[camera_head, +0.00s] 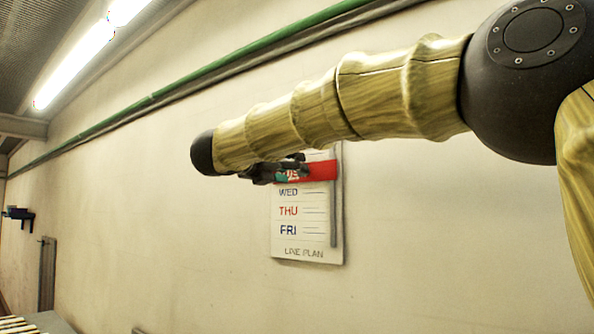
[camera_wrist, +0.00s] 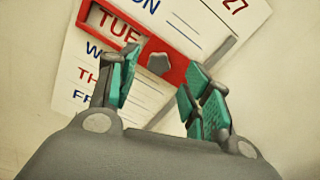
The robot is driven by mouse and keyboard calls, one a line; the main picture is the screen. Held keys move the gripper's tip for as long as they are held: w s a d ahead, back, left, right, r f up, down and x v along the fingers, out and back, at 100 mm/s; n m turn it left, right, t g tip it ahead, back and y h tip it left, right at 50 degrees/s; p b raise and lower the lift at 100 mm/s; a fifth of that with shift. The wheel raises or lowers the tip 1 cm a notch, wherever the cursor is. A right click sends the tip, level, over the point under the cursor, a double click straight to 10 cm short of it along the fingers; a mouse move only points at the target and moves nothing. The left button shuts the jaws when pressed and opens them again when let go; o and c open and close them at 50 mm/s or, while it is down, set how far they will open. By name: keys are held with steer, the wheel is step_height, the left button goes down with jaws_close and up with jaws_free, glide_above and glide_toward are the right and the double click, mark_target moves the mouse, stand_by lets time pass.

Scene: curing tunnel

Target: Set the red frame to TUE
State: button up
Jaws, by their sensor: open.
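The line plan board (camera_head: 308,240) hangs on the wall, with WED, THU and FRI rows readable. The red frame (camera_head: 322,170) lies across it at the TUE row, partly behind my gripper (camera_head: 278,170). In the wrist view the red frame (camera_wrist: 177,72) borders a window with the word TUE in it. A grey knob (camera_wrist: 158,64) sits on the frame. My gripper (camera_wrist: 164,75) is open, its green-padded fingers on either side of the knob in the picture. I cannot tell whether either finger touches it.
A grey rail (camera_head: 333,215) runs down the board's right side. A green pipe (camera_head: 220,68) crosses the wall above. A dark blue bracket-like thing (camera_head: 18,215) is on the wall at far left. The wall around the board is otherwise bare.

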steer(key=v, duration=0.8)
steer(key=shift+s, duration=0.1)
